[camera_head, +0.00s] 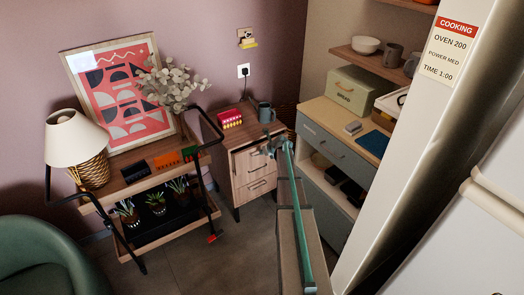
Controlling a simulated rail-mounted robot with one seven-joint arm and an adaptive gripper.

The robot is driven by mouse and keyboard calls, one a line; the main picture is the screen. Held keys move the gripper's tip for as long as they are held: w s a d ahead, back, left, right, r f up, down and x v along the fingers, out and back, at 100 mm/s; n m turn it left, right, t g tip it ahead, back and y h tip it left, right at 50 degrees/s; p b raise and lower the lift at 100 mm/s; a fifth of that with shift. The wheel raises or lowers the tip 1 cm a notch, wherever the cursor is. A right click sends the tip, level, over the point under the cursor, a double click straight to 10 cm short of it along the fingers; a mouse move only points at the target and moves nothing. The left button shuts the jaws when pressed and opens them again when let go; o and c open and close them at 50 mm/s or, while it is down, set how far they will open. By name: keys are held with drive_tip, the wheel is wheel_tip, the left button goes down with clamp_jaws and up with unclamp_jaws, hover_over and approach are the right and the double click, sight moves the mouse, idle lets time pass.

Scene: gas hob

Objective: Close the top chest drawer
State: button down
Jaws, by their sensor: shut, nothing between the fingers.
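A small wooden chest of drawers (231,130) stands against the wall near the middle of the view. Its top drawer (246,163) shows a pale front with a dark handle, and it seems to stand forward of the chest body. How far it is out is hard to tell, because my gripper and arm cover its right part. A lower drawer (258,188) with a dark handle lies below it. My gripper (258,151) is shut and empty at the upper edge of the top drawer's front. I cannot tell whether it touches the drawer.
A mug (265,112) and a red box (230,118) stand on the chest. A trolley (130,187) with plants is to its left. A grey-blue cabinet (340,155) is to its right, close to my arm. Some floor (240,245) is clear in front.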

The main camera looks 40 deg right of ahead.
drive_tip(key=s+b+v, duration=0.1)
drive_tip(key=b+v, duration=0.1)
drive_tip(key=v, duration=0.8)
drive_tip(key=w+d+f+b, duration=0.1)
drive_tip(key=w+f+b, duration=0.1)
drive_tip(key=w+b, duration=0.1)
drive_tip(key=w+d+f+b, duration=0.2)
drive_tip(key=w+f+b, duration=0.1)
drive_tip(key=w+b, duration=0.1)
drive_tip(key=w+d+f+b, duration=0.1)
drive_tip(key=w+f+b, duration=0.2)
drive_tip(key=b, duration=0.2)
drive_tip(key=shift+w+d, duration=0.3)
drive_tip(key=shift+w, duration=0.1)
drive_tip(key=shift+w, duration=0.1)
